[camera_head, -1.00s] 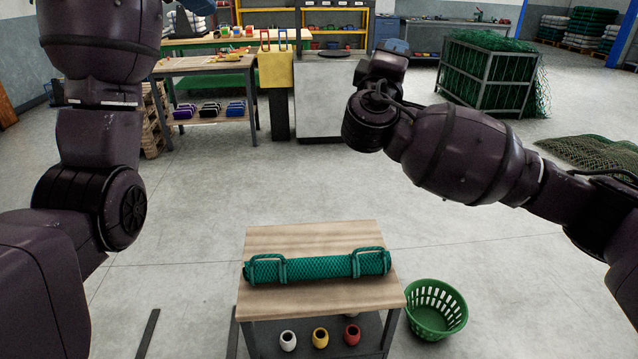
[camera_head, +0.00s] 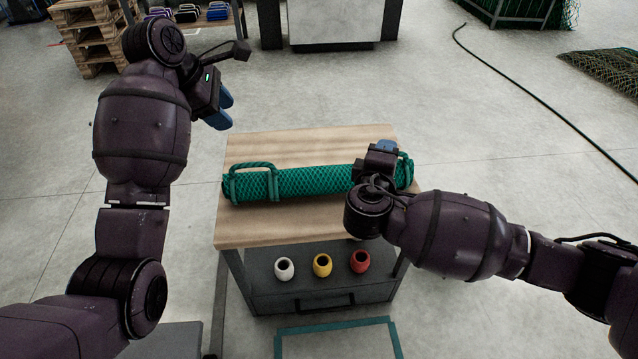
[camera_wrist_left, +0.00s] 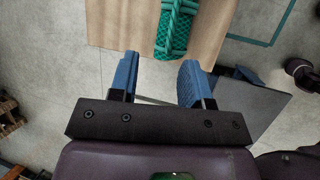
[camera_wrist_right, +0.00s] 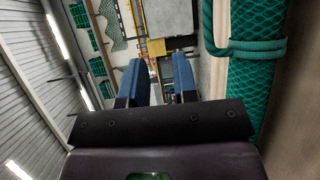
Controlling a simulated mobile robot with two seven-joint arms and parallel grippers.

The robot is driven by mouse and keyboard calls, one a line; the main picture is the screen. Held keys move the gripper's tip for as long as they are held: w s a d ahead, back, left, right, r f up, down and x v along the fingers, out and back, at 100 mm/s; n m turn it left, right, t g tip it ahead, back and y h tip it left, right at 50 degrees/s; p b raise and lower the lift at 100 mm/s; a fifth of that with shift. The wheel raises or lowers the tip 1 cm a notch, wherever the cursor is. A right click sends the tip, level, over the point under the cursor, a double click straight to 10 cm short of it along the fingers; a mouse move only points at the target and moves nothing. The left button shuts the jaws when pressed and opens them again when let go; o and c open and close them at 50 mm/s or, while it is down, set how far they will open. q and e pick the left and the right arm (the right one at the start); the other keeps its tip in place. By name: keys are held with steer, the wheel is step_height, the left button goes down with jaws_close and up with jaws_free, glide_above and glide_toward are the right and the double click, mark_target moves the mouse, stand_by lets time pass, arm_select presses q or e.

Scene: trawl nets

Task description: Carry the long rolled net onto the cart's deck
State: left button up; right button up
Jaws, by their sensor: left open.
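The long rolled net (camera_head: 300,183) is green, with a rope handle near each end. It lies level on a wooden-topped table (camera_head: 250,233). My left gripper (camera_head: 222,108) is open and empty, left of the net and above the table's left edge. In the left wrist view the net's end (camera_wrist_left: 174,35) lies beyond the gap between the open fingers (camera_wrist_left: 160,80). My right gripper (camera_head: 386,146) is by the net's right end, partly hiding it. In the right wrist view its fingers (camera_wrist_right: 160,80) are apart with nothing between them, beside the net (camera_wrist_right: 252,75) and handle. I cannot identify the cart.
White, yellow (camera_head: 322,265) and red pots stand on the table's lower shelf (camera_head: 330,294). A teal outline (camera_head: 338,327) lies on the floor in front. A black cable (camera_head: 545,105) crosses the floor at right. Pallets (camera_head: 95,35) stand at back left.

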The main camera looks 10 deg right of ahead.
arm_select(q)
steer(key=b, duration=0.2)
glide_toward(254, 163)
steer(key=shift+w+g, duration=0.3)
arm_select(e)
step_height(254, 163, down, 6)
steer(key=s, duration=0.1)
steer(key=shift+g, duration=0.4)
arm_select(q)
steer(key=shift+r, duration=0.1)
arm_select(e)
steer(key=shift+r, duration=0.15)
arm_select(q)
steer(key=shift+x, duration=5.45)
arm_select(e)
steer(key=shift+x, duration=5.35)
arm_select(q)
steer(key=shift+s, duration=0.1)
steer(key=shift+c, duration=0.4)
arm_select(e)
steer(key=shift+c, duration=0.4)
arm_select(q)
steer(key=c, duration=0.5)
arm_select(e)
jaws_close()
arm_select(q)
jaws_close()
